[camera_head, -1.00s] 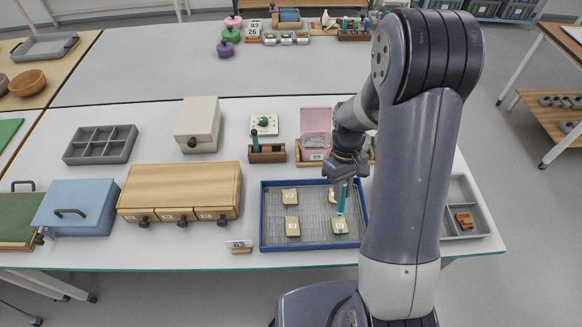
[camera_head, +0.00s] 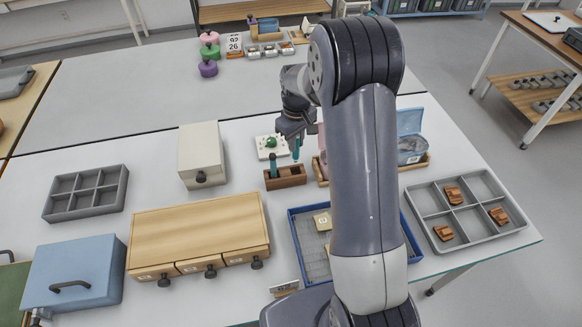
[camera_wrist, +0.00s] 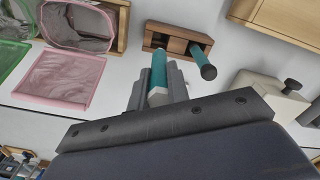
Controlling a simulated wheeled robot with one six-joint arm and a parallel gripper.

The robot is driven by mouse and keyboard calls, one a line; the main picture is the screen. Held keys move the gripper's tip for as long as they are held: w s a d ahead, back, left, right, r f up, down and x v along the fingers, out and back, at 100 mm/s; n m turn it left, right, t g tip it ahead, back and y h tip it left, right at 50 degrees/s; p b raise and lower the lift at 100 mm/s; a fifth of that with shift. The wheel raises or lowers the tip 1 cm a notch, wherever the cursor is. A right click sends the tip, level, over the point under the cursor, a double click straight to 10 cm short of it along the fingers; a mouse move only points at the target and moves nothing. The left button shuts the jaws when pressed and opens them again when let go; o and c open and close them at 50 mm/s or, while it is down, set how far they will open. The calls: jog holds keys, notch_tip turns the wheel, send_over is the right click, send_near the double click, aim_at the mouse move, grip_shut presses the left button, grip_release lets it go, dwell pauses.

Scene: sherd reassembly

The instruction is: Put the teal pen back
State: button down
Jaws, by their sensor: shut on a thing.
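My gripper (camera_head: 296,136) is shut on the teal pen (camera_head: 296,151) and holds it tip down. In the wrist view the held pen (camera_wrist: 158,76) lies between the two fingers. The brown wooden pen holder (camera_head: 288,177) stands on the table just below the pen. Another teal pen (camera_head: 273,163) stands in the holder's left part; in the wrist view it shows its dark end (camera_wrist: 207,71). The held pen's tip is above the holder's right part in the head view; whether it is inside the slot cannot be told.
A white board with a green knob (camera_head: 271,146) lies behind the holder. A cream box (camera_head: 201,155) stands to its left. A blue tray (camera_head: 297,232) with tan pieces is in front, partly hidden by my arm.

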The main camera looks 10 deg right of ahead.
aim_at(296, 161)
notch_tip(296, 161, down, 8)
jog(key=b, duration=0.4)
jog(key=shift+f, duration=0.1)
jog(key=shift+f+b, duration=0.55)
jog(key=shift+b, duration=0.15)
jog(key=c, duration=1.3)
grip_release()
jog(key=shift+c, duration=0.2)
jog(key=shift+r, duration=0.15)
notch_tip(296, 161, up, 13)
jog(key=p, duration=0.8)
jog(key=shift+p, duration=0.4)
